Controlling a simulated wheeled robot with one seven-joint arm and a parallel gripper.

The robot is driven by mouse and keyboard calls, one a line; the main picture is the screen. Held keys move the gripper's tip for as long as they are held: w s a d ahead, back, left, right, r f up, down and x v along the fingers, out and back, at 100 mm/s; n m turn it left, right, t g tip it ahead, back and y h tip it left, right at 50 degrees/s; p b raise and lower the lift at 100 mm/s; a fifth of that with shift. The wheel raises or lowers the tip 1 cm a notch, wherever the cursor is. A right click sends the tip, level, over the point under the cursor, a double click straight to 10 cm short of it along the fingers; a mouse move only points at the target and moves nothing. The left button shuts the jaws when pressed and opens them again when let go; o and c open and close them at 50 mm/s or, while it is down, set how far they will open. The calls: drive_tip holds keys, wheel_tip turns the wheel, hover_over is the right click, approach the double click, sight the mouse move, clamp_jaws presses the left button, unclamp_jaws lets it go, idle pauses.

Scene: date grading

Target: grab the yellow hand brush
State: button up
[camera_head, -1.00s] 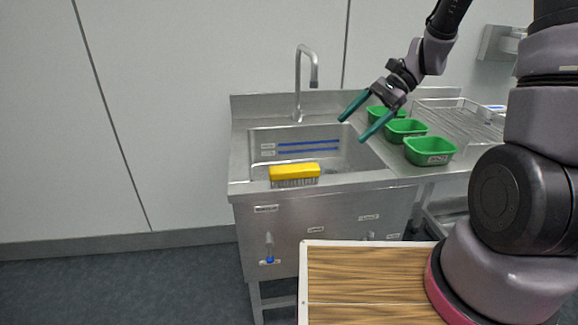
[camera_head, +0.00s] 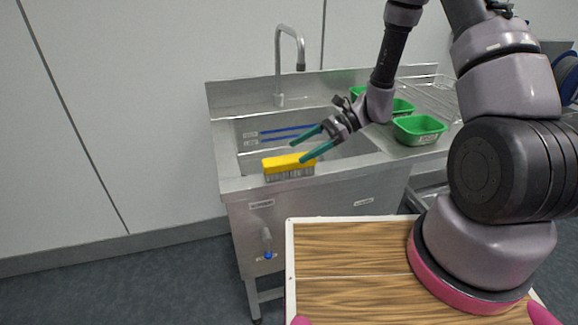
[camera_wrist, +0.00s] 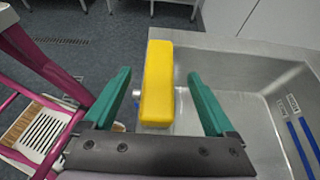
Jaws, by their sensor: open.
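The yellow hand brush (camera_head: 288,164) lies on the front rim of the steel sink in the head view, yellow back up and bristles down. My gripper (camera_head: 298,151) is open, its two green fingers reaching down to the left at the brush's right part. In the wrist view the brush (camera_wrist: 157,84) appears between the fingers of my gripper (camera_wrist: 158,88), with a gap on each side. It extends beyond the fingertips. I cannot tell how far the fingers are above it.
The sink (camera_head: 228,187) has a faucet (camera_head: 290,62) at its back. Green bins (camera_head: 419,130) stand on the counter to the right, near a wire rack (camera_head: 432,92). My wooden-topped base is in front.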

sight(289, 158)
drive_tip(key=x, duration=0.5)
drive_tip(key=shift+d+f, duration=0.1)
drive_tip(key=shift+f, duration=0.25)
clamp_jaws()
drive_tip(key=shift+r, duration=0.15)
